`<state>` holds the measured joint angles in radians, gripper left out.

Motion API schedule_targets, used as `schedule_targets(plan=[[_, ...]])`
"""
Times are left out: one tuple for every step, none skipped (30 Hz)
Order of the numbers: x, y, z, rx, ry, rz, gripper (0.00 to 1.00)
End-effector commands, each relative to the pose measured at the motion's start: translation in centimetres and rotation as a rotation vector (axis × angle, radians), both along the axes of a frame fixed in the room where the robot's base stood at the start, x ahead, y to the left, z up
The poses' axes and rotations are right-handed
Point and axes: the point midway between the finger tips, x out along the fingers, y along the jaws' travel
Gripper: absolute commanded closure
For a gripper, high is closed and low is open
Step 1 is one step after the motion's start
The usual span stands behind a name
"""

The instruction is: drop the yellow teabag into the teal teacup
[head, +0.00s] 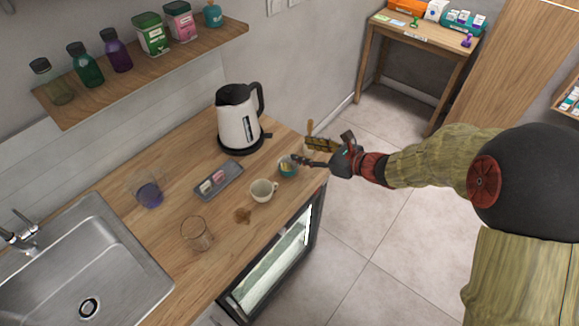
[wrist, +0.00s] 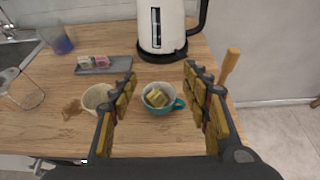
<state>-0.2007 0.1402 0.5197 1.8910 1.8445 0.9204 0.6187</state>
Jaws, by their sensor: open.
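The teal teacup (head: 289,174) stands on the wooden counter near its right end; it also shows in the wrist view (wrist: 177,106). The yellow teabag (wrist: 156,97) is inside the teal teacup, resting in its bowl, and no finger touches it. My gripper (head: 308,152) is open and empty above and beside the teal teacup. In the wrist view the two fingers of my gripper (wrist: 160,82) are spread wide, with the cup seen between them.
A cream cup (head: 263,191) stands close to the teal one. A grey tray (head: 229,179) holds a pink and a pale teabag. A kettle (head: 238,120) stands behind. A wooden handle (wrist: 229,66) rises near the right finger. A glass (head: 197,234) stands nearer the sink.

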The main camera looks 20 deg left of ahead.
Motion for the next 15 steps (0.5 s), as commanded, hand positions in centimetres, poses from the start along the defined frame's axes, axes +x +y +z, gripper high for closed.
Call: schedule_targets(plan=[[-0.2,-1.1,0.6,0.001,-0.003,-0.005,0.52],[-0.5,-1.7,0.8,0.001,-0.001,-0.005,0.52],[-0.8,-2.4,1.2,0.0,-0.002,-0.006,0.52],[-1.0,-2.9,1.3,0.001,-0.001,-0.005,0.52],[-1.2,-3.4,1.6,0.001,-0.001,-0.005,0.52],[-1.5,-4.1,1.9,0.001,-0.003,-0.005,0.52],[-1.7,-4.6,2.1,0.0,-0.002,-0.005,0.52],[-1.9,-5.0,2.3,0.001,-0.001,-0.005,0.52],[-2.2,-5.6,2.5,0.0,-0.001,-0.004,0.52],[-2.3,-5.9,2.7,0.001,-0.001,-0.004,0.52],[-2.4,-6.2,2.8,0.001,-0.001,-0.003,0.52],[-2.6,-6.6,3.0,0.001,-0.001,-0.003,0.52],[-2.7,-6.9,3.1,0.001,-0.001,-0.003,0.52],[-2.8,-7.1,3.2,0.0,-0.001,-0.003,0.52],[-2.9,-7.3,3.3,0.0,-0.001,-0.002,0.52]])
